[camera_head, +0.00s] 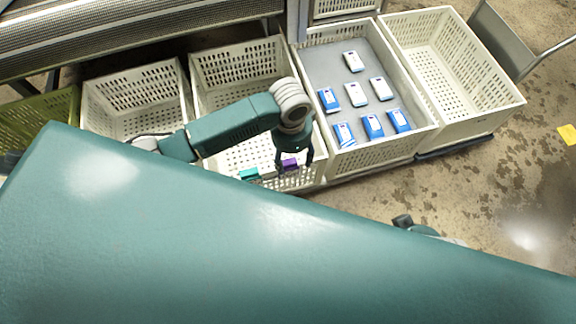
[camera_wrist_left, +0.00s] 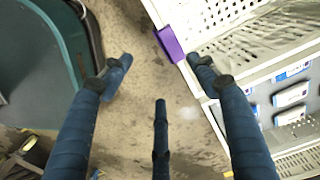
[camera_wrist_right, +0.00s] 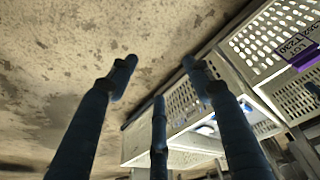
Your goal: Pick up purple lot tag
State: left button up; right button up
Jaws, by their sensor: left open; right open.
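The purple lot tag (camera_head: 290,164) hangs on the front rim of the middle white crate. It shows in the left wrist view (camera_wrist_left: 169,44) beyond my fingertips, nearer the right finger. In the right wrist view a purple-edged label with lot lettering (camera_wrist_right: 305,56) is on a crate wall at the far right. My left gripper (camera_head: 293,168) is open, pointing down over the tag's rim; its fingers (camera_wrist_left: 158,66) hold nothing. My right gripper (camera_wrist_right: 158,70) is open and empty, away from the tag; my own body hides most of it in the head view.
A teal tag (camera_head: 249,174) sits on the same rim, left of the purple one. The crate to the right (camera_head: 415,135) holds several blue-and-white packs. Another crate (camera_head: 500,105) is empty. A conveyor (camera_head: 130,25) runs behind.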

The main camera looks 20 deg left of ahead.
aim_at(288, 167)
pick_arm(q)
jog(key=shift+w+a+f, duration=0.1)
jog(key=shift+w+a, duration=0.2)
jog(key=shift+a, duration=0.2)
notch_tip(288, 167, down, 6)
jog(key=shift+r+b, duration=0.25)
jog(key=shift+b, duration=0.85)
pick_arm(e)
jog(key=v, duration=0.5)
pick_arm(q)
jog(key=f, duration=0.1)
jog(key=f+b, duration=0.1)
jog(key=f, duration=0.1)
jog(key=shift+w+a+f+b, duration=0.2)
jog(key=shift+a+b, duration=0.05)
jog(key=shift+b, duration=0.15)
jog(key=shift+f, duration=0.75)
jog(key=c, duration=1.1)
pick_arm(e)
jog(key=w+t, duration=0.1)
jog(key=w, duration=0.1)
jog(key=w+a+t, duration=0.1)
jog(key=w, duration=0.1)
jog(key=w+t, duration=0.1)
jog(key=shift+w+a+r+y, duration=0.2)
jog(key=shift+w+r+y, duration=0.1)
jog(key=shift+w, duration=0.1)
